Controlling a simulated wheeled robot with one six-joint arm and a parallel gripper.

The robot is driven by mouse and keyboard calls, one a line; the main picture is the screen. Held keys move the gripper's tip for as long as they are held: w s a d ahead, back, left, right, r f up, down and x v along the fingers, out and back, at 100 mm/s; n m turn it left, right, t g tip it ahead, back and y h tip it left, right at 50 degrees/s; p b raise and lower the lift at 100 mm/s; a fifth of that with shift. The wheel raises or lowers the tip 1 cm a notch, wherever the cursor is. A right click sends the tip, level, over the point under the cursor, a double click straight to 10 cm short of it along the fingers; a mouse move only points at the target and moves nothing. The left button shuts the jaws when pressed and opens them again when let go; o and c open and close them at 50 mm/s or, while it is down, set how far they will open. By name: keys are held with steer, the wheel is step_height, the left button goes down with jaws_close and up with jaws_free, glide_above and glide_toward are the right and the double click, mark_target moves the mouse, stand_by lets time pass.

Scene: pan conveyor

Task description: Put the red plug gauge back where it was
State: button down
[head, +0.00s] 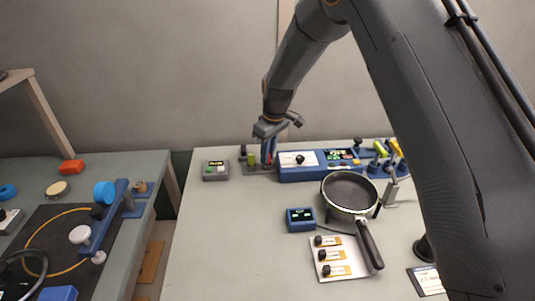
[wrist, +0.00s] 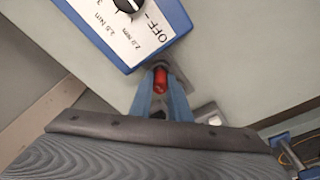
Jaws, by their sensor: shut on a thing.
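The red plug gauge (wrist: 160,79) is between the blue fingers of my gripper (wrist: 160,88) in the wrist view. In the head view my gripper (head: 268,156) points down at the right end of a small grey rack (head: 256,171), and only a sliver of red shows between the fingers. A green plug gauge (head: 251,159) and a dark one (head: 243,150) stand at the left part of the rack. The fingers hide the gauge's lower end, so I cannot tell whether it sits in the rack or just above it.
A blue control panel (head: 300,173) stands close on the right of my gripper. A grey box with a display (head: 215,170) is on the left. A pan (head: 349,190), a small blue display box (head: 300,219) and a plate of labelled knobs (head: 335,258) lie nearer. The table's front left is clear.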

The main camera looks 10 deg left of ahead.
steer(key=shift+f, duration=0.1)
steer(key=c, duration=1.7)
jaws_free()
steer(key=shift+o, duration=0.2)
step_height(320, 180, up, 12)
steer(key=d+b, duration=0.2)
steer(key=b, duration=0.1)
steer(key=s+d+f+m+h, duration=0.1)
steer(key=s+d+m, duration=0.3)
steer(key=d, duration=0.5)
steer(key=s+d+f+m, duration=0.1)
steer(key=s+d+m, duration=0.1)
steer(key=s+d, duration=0.6)
steer(key=s+d+f+m, duration=0.2)
steer(key=s+d+m, duration=0.1)
steer(key=s+d, duration=0.3)
steer(key=s+d+f+m, duration=0.2)
steer(key=s+d, duration=0.4)
steer(key=s, duration=0.4)
steer(key=shift+s+d+f+m+h, duration=0.2)
steer(key=shift+s+d+m+h, duration=0.1)
steer(key=shift+s+m, duration=0.15)
